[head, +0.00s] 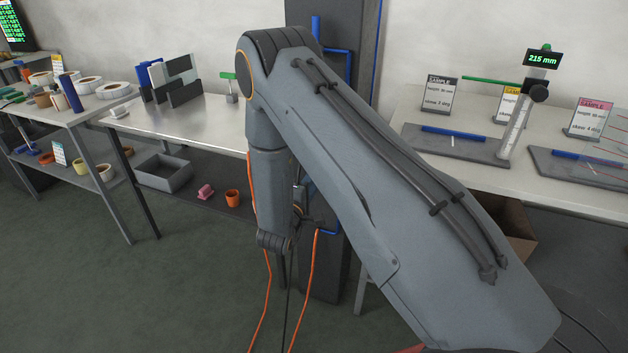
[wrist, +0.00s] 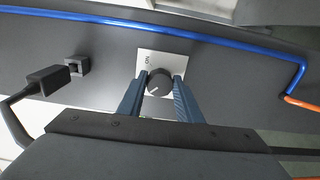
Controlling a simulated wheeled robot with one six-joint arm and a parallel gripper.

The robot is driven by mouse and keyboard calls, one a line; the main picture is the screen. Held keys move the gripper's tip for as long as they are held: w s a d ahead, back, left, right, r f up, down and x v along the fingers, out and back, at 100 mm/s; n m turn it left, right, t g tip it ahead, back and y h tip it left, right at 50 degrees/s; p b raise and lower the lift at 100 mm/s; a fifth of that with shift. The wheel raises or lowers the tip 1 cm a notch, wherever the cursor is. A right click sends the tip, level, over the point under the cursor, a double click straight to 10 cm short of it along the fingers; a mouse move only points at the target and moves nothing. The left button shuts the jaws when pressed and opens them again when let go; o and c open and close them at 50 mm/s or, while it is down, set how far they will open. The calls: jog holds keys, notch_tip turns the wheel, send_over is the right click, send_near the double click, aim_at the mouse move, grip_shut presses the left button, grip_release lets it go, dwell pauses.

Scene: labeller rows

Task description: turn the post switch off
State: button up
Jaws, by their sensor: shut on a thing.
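The post switch is a dark round knob (wrist: 160,82) with a pale pointer mark, on a light plate (wrist: 151,62) fixed to the dark post (wrist: 215,65). In the wrist view the pointer aims toward the lower left. Small lettering on the plate is too small to read surely. My gripper (wrist: 160,88) has its two blue fingers on either side of the knob, shut on it. In the head view the dark post (head: 325,265) stands behind my arm, which hides the switch.
A blue conduit (wrist: 150,20) runs along the post. A black plug (wrist: 47,80) and a small square socket (wrist: 77,66) are beside the plate. A metal table (head: 190,122) stands left of the post and a bench with sample cards (head: 440,95) right. Orange cables (head: 308,290) hang near my arm.

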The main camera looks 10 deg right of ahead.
jog(key=o, duration=1)
jog(key=shift+a, duration=0.2)
jog(key=shift+c, duration=0.2)
jog(key=shift+o, duration=0.4)
jog(key=shift+d, duration=0.1)
jog(key=b+v, duration=0.1)
jog(key=v, duration=0.6)
jog(key=shift+s, duration=0.3)
